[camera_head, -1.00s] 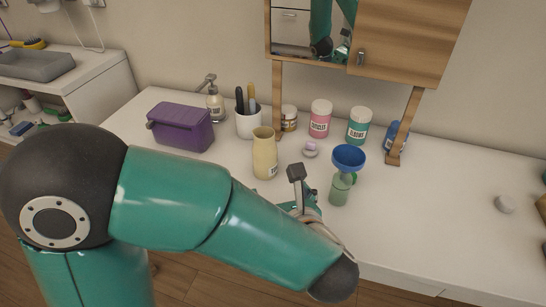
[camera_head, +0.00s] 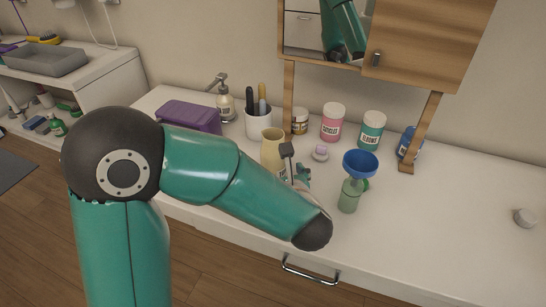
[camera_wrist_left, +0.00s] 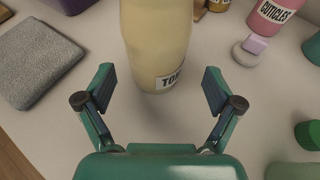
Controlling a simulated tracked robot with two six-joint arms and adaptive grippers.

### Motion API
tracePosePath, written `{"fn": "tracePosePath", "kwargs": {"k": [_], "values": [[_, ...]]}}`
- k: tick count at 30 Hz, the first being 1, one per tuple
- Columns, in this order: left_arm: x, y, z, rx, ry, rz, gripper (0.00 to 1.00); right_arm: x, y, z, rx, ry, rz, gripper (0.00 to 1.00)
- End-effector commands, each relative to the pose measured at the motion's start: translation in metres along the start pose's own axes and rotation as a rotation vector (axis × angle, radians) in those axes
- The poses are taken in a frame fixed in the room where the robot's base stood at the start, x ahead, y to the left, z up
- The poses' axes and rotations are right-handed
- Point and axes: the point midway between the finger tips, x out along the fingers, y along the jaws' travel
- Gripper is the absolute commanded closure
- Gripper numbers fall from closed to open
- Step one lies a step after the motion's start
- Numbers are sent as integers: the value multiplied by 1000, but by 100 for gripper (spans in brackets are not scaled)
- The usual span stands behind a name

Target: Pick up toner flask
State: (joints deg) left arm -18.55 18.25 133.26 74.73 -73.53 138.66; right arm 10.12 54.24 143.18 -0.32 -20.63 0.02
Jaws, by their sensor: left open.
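The toner flask is a pale yellow bottle (camera_head: 271,146) standing upright on the white counter, partly hidden behind my left gripper. In the left wrist view the flask (camera_wrist_left: 157,40) stands ahead, its label showing "TON" and its top cut off by the frame. My left gripper (camera_head: 285,163) is open and empty in front of the flask. In the left wrist view its fingers (camera_wrist_left: 158,78) are spread wide, one to each side of the flask's base, with gaps and no contact visible. My right gripper is in no view.
A green bottle (camera_head: 349,196) with a blue funnel (camera_head: 360,164) stands close to the right of the gripper. A white brush cup (camera_head: 258,122), a purple box (camera_head: 188,117) and a pink jar (camera_head: 332,122) stand behind. A grey folded cloth (camera_wrist_left: 35,62) lies left of the flask.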

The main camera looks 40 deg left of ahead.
Motion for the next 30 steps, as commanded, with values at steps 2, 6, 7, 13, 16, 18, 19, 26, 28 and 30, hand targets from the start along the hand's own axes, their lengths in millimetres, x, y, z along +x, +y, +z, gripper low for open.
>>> {"fn": "tracePosePath", "kwargs": {"k": [2,6,7,13,16,18,19,26,28,30], "values": [[10,3,-1,0,2,4,8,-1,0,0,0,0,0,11],[30,6,-3,1,2,5,8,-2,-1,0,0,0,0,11],[34,5,-3,0,2,4,8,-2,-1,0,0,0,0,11],[48,5,-3,0,0,1,8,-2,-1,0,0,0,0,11],[48,5,-3,0,0,1,8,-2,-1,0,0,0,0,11],[47,5,-3,0,0,1,8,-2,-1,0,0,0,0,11],[47,5,-3,0,0,1,11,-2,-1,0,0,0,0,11],[47,5,-3,0,0,1,50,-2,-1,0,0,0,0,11],[47,5,-3,0,0,1,61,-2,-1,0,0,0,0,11],[47,5,-3,0,0,1,73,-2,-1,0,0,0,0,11]]}}
